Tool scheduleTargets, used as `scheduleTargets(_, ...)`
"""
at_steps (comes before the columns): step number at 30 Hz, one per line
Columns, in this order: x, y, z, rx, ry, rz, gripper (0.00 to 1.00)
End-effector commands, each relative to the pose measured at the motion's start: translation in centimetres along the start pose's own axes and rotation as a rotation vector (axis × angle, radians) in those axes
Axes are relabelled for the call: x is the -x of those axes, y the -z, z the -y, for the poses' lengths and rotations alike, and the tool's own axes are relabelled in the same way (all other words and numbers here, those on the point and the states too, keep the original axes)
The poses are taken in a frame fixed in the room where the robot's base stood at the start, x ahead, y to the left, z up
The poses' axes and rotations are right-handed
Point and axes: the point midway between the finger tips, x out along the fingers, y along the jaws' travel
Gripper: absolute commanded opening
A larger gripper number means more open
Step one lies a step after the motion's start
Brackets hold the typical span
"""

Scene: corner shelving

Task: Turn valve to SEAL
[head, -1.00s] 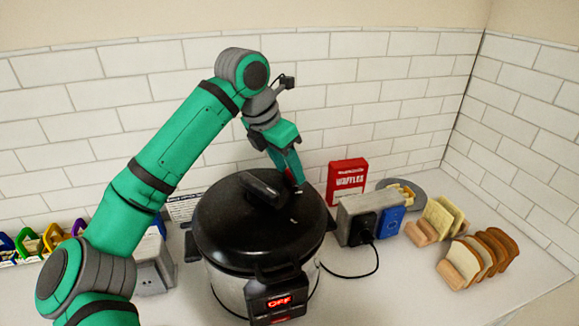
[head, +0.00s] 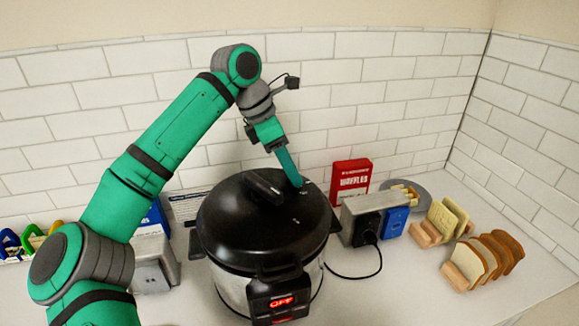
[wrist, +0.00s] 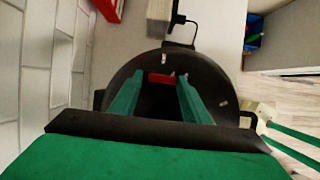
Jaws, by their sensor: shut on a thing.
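A black-lidded pressure cooker (head: 235,225) stands on the counter, with a red OFF display (head: 282,301) on its front. Its lid shows in the wrist view (wrist: 205,75). My gripper (head: 298,184) reaches down to the back right of the lid, right of the black lid handle (head: 263,187). In the wrist view, my gripper (wrist: 160,84) has a small red valve (wrist: 159,78) between its two green fingertips and is shut on it. The fingers hide the valve in the head view. Small pale marks on the lid lie near it, too small to read.
A red waffles box (head: 349,182) and a grey box (head: 362,216) with a black plug and cord stand close right of the cooker. Bread slices in holders (head: 483,262) are farther right. A grey outlet box (head: 153,264) is at left. The tiled wall is close behind.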

Motion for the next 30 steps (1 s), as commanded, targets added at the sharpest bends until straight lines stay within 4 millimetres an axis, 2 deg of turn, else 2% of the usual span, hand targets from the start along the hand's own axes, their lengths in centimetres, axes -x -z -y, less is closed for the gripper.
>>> scheduleTargets(6,0.1,0.5,0.0,0.007,0.002,-0.008,0.2)
scheduleTargets(7,0.1,0.5,0.0,0.007,0.001,-0.009,0.45)
scheduleTargets(8,0.1,0.5,0.0,0.008,0.001,-0.009,0.52)
scheduleTargets(9,0.1,0.5,-0.1,0.008,0.001,-0.009,0.55)
scheduleTargets(20,0.6,0.3,-0.1,0.006,-0.003,-0.005,0.55)
scheduleTargets(23,1.8,0.3,-0.1,0.007,-0.004,-0.005,0.55)
scheduleTargets(30,6.3,0.3,-0.1,0.008,-0.004,-0.005,0.55)
